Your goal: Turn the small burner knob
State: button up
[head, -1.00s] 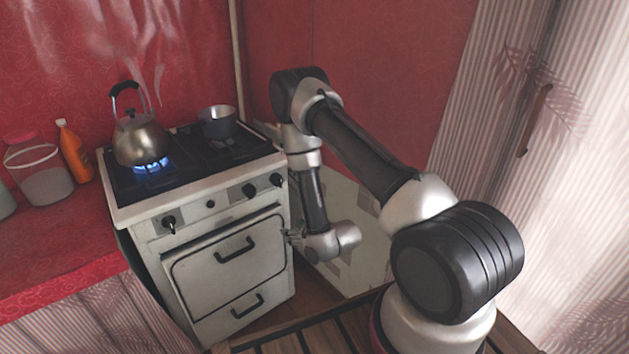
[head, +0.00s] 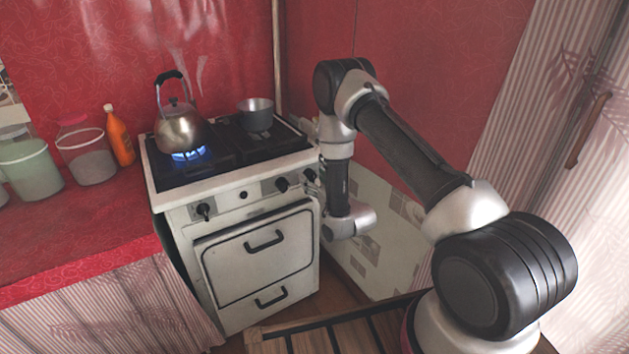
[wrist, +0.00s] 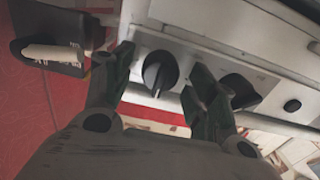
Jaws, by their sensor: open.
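The stove (head: 262,215) has a row of dark knobs on its front panel: a left knob (head: 204,210), a small round button (head: 243,195), a third knob (head: 282,184) and a rightmost knob (head: 310,175). In the wrist view my gripper (wrist: 160,70) is open, its fingers on either side of a black knob (wrist: 160,73) with a raised grip bar. I cannot tell whether they touch it. A second knob (wrist: 242,92) lies just right of the right finger, with the small button (wrist: 292,105) beyond. In the head view the fingers are hard to make out by the stove's right edge.
A kettle (head: 180,128) sits over a lit blue flame (head: 190,155). A small pot (head: 256,115) stands on the back right burner. An orange bottle (head: 119,137) and jars (head: 87,153) stand on the red counter (head: 80,235). A wall borders the stove's right side.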

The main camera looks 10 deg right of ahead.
jog(key=c, duration=1.1)
jog(key=shift+o, duration=0.2)
